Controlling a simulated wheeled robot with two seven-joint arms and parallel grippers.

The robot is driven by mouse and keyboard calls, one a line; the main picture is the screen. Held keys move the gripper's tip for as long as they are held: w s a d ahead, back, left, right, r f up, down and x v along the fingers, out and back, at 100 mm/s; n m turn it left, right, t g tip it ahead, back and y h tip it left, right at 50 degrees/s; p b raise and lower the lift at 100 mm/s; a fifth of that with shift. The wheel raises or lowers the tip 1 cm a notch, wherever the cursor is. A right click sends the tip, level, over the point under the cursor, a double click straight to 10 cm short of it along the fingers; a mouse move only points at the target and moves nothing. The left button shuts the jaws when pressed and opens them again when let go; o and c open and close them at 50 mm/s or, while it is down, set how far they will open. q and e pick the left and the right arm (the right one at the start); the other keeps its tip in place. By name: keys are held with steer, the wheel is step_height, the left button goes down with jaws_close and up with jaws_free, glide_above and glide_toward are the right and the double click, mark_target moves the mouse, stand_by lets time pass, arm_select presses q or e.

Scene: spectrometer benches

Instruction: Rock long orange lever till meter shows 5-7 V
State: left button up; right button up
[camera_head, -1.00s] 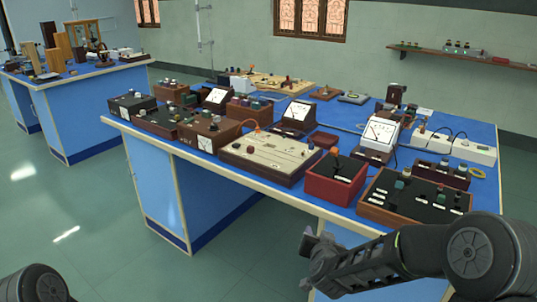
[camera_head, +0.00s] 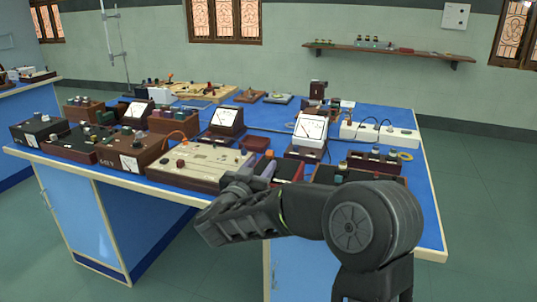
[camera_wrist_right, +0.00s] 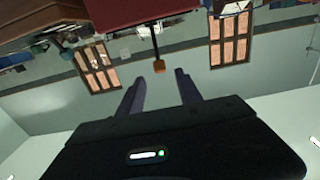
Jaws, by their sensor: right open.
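The long lever (camera_wrist_right: 155,42) has a black stem and an orange knob (camera_wrist_right: 158,66) in the right wrist view. It stands out from a dark red box (camera_wrist_right: 125,14), and the picture is upside down. In the head view the red box (camera_head: 292,167) is mostly hidden behind my right arm. My right gripper (camera_wrist_right: 158,88) is open, its two dark fingers apart. The knob appears between and just beyond the fingertips, not gripped. A white-faced meter (camera_head: 311,128) stands behind the red box; its reading is too small to tell. My left gripper is out of view.
Another dial meter (camera_head: 227,117) stands to the left. A cream-topped board (camera_head: 200,165) lies left of the red box. A white socket strip (camera_head: 380,134) is at the right. The blue bench top (camera_head: 417,165) is crowded along its front edge.

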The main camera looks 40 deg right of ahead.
mark_target(268, 156)
steer(key=x, duration=0.7)
steer(key=shift+w+d, duration=0.15)
steer(key=shift+d, duration=0.15)
jaws_close()
stand_by(1.2)
